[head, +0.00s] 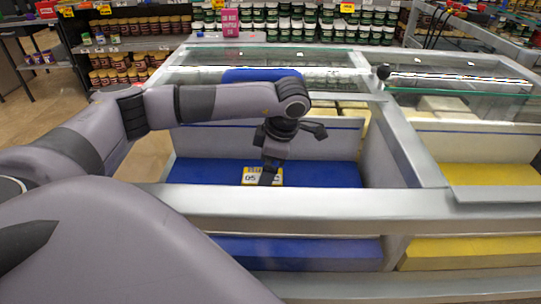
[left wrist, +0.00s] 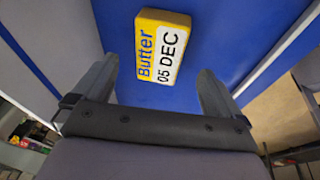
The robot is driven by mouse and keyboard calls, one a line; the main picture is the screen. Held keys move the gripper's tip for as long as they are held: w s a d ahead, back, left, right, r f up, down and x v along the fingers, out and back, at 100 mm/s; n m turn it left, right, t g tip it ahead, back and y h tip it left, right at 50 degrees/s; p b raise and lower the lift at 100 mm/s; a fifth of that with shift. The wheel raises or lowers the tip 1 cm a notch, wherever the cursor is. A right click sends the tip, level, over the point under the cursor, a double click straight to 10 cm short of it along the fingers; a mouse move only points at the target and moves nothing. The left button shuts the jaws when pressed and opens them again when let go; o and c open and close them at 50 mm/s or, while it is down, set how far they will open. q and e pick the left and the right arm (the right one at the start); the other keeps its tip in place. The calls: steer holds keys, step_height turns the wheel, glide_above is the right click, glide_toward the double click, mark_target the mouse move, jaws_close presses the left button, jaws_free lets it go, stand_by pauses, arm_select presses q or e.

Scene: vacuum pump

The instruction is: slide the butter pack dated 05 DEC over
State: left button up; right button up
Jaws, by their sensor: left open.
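The butter pack (head: 251,174) is yellow and white and lies on the blue floor of the left freezer bay. The left wrist view shows the same butter pack (left wrist: 162,46) with "Butter 05 DEC" printed on it. My left gripper (head: 268,180) reaches down into the bay and covers part of the pack in the head view. In the left wrist view my left gripper (left wrist: 156,85) is open, with its fingers apart and the pack ahead between them. I cannot tell whether a finger touches the pack. My right gripper is not in view.
The freezer's metal front rail (head: 330,207) and the divider (head: 400,140) border the bay. Glass lids (head: 460,80) are at the back. A neighbouring bay has a yellow floor (head: 490,174). The blue floor (head: 325,174) right of the pack is clear.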

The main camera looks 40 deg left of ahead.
mark_target(251, 176)
arm_select(q)
steer(key=shift+x, duration=2.3)
steer(key=c, duration=1.3)
